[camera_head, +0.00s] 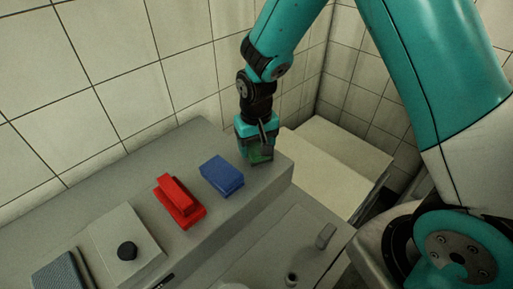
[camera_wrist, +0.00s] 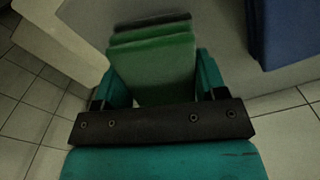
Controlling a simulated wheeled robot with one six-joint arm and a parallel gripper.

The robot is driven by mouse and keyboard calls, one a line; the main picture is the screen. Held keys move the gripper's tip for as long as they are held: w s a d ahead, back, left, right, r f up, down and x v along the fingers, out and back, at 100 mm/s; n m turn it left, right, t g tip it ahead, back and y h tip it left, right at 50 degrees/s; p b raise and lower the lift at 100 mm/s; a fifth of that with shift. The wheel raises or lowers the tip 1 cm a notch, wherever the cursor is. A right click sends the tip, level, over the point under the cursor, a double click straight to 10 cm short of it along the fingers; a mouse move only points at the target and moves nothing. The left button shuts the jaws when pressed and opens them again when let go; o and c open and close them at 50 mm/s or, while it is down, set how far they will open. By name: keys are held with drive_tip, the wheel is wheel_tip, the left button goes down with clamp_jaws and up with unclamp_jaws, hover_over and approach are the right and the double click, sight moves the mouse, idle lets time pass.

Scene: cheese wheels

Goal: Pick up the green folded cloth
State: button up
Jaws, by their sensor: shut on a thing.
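The green folded cloth (camera_wrist: 155,65) is a stack of green layers between the two fingers of my gripper (camera_wrist: 158,90) in the wrist view. In the head view, my gripper (camera_head: 258,148) points down at the right end of the grey ledge, and the cloth (camera_head: 260,156) shows as a dark green patch between its fingers. The fingers are shut on the cloth. I cannot tell whether the cloth touches the ledge or is just above it.
A blue folded cloth (camera_head: 222,176) lies just left of my gripper on the ledge (camera_head: 262,185). Further left are a red brush-like object (camera_head: 179,202), a pale board (camera_head: 112,232) with a black knob and a grey-blue pad (camera_head: 62,274). A tiled wall stands behind.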

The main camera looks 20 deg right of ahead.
sight(257, 143)
wheel_tip(257, 143, up, 19)
drive_tip(key=b, duration=0.2)
drive_tip(key=shift+b, duration=0.3)
drive_tip(key=o, duration=0.4)
drive_tip(key=shift+c, duration=1.4)
